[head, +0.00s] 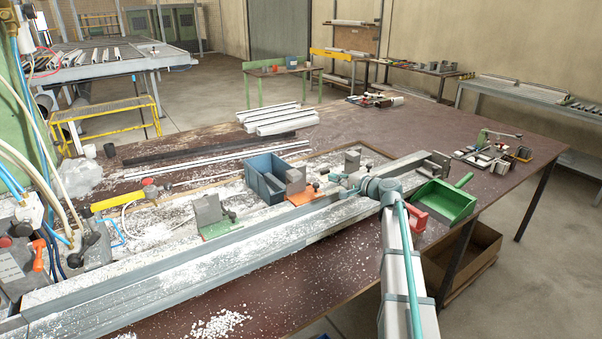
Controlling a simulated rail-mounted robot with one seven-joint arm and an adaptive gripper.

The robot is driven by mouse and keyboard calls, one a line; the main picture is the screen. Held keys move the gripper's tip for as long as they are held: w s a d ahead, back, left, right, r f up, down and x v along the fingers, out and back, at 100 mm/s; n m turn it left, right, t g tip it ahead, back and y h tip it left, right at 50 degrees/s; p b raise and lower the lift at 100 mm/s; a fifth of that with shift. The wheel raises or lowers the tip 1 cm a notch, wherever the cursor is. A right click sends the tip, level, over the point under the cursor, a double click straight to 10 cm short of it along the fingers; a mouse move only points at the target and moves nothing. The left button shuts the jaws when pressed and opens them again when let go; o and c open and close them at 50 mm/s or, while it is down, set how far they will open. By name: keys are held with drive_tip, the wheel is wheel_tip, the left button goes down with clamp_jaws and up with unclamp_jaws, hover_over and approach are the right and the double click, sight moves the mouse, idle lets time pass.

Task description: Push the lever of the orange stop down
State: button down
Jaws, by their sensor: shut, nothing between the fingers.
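The orange stop (300,197) sits on the bench beside the long metal rail, in the middle of the head view. It has an orange base and a grey block on top. A small dark lever end (316,187) shows at its right side, but its exact angle is too small to tell.
A blue bin (264,180) stands directly left of the orange stop. A green stop (220,229) is further left, and another grey block (352,161) lies behind my gripper. A green dustpan (444,203) is to the right. White chips cover much of the bench.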

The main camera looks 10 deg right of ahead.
drive_tip(key=w, duration=0.1)
drive_tip(key=p, duration=0.4)
hover_over(311, 185)
wheel_tip(311, 185, down, 3)
drive_tip(key=shift+w+r, duration=0.15)
drive_tip(key=shift+r, duration=0.05)
drive_tip(key=shift+p+x, duration=0.45)
drive_tip(key=shift+x, duration=0.45)
drive_tip(key=shift+f, duration=0.15)
